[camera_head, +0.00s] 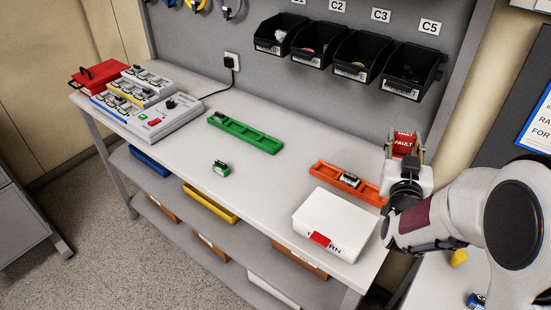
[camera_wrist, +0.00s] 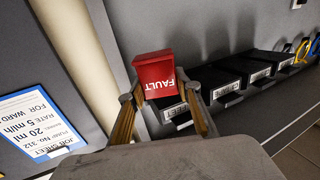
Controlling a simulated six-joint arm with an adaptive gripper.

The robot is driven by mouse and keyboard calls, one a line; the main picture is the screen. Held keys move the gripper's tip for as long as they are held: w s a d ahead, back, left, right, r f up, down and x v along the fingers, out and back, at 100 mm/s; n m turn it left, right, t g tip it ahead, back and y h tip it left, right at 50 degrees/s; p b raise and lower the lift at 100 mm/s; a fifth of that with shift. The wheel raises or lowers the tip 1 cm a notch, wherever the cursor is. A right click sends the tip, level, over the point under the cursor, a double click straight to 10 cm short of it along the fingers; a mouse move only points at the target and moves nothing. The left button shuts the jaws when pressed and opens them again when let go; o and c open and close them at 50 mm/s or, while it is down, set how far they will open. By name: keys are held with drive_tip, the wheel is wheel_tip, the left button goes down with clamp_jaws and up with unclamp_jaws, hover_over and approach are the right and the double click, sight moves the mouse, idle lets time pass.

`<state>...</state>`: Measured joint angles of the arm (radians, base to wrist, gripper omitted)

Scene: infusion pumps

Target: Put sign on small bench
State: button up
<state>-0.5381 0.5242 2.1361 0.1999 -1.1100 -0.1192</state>
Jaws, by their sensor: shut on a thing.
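The red sign (camera_head: 404,138) with the word FAULT is held up near the right end of the main bench, in front of the back panel. My gripper (camera_head: 404,154) is shut on it, with a finger at either side. In the wrist view the sign (camera_wrist: 154,70) stands between the two fingertips, its lettering upside down in that picture. A white surface at the lower right (camera_head: 432,286), which looks like the small bench, is partly hidden by my arm.
A yellow item (camera_head: 457,258) and a blue item (camera_head: 477,300) sit on the lower-right surface. The main bench (camera_head: 262,172) carries a white box (camera_head: 335,222), an orange tray (camera_head: 329,174) and a green tray (camera_head: 245,133). Black bins (camera_head: 410,73) hang behind the gripper.

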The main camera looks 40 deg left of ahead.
drive_tip(key=s+a+n+g+y, duration=0.1)
drive_tip(key=s+a+n+y, duration=0.1)
drive_tip(key=s+a, duration=0.7)
drive_tip(key=s+a+n+g+y, duration=0.15)
drive_tip(key=s+a, duration=0.25)
drive_tip(key=a, duration=1)
drive_tip(key=s+a+n+g+y, duration=0.1)
drive_tip(key=s+a+g+y, duration=0.15)
drive_tip(key=s+a, duration=0.65)
drive_tip(key=shift+t, duration=0.4)
drive_tip(key=shift+w+a+f, duration=0.3)
drive_tip(key=shift+w+f, duration=0.05)
drive_tip(key=shift+f, duration=0.5)
drive_tip(key=shift+w+a+f, duration=0.3)
drive_tip(key=shift+a+f, duration=0.05)
drive_tip(key=shift+f, duration=0.55)
drive_tip(key=shift+w+a+f, duration=0.3)
drive_tip(key=shift+w+f, duration=0.05)
drive_tip(key=shift+f, duration=0.5)
drive_tip(key=shift+f, duration=3.15)
drive_tip(key=shift+f, duration=1.85)
drive_tip(key=shift+f, duration=0.15)
